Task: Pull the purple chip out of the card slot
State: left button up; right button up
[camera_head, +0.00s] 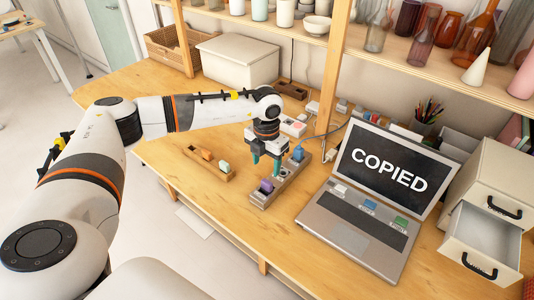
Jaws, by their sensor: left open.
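The purple chip (266,186) stands in the near end of the long card slot block (286,181), which lies on the wooden table in front of the laptop. A blue chip (298,154) with a cable stands at the block's far end. My left gripper (266,163) points down just behind the purple chip in the picture. Its teal fingers are open and apart, with no chip seen between them. I cannot tell how high the fingertips are above the block. My right gripper is not in view.
A wooden tray (196,157) with an orange chip (206,154) and a pale chip (224,167) lies to the left. The laptop (372,195), reading COPIED, stands close at the right. A shelf post (333,70) rises behind. The table's front edge is clear.

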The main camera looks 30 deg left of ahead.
aim_at(267, 182)
pick_arm(q)
notch_tip(267, 182, down, 9)
jog(key=shift+d+p, duration=0.1)
jog(key=shift+p, duration=0.4)
grip_shut()
jog(key=shift+r, duration=0.2)
dwell(0.5)
jog(key=shift+r+p, duration=0.25)
jog(key=shift+p, duration=0.15)
dwell(0.8)
jog(key=shift+r+p, duration=0.5)
jog(key=shift+r, duration=0.2)
jog(key=shift+r, duration=0.1)
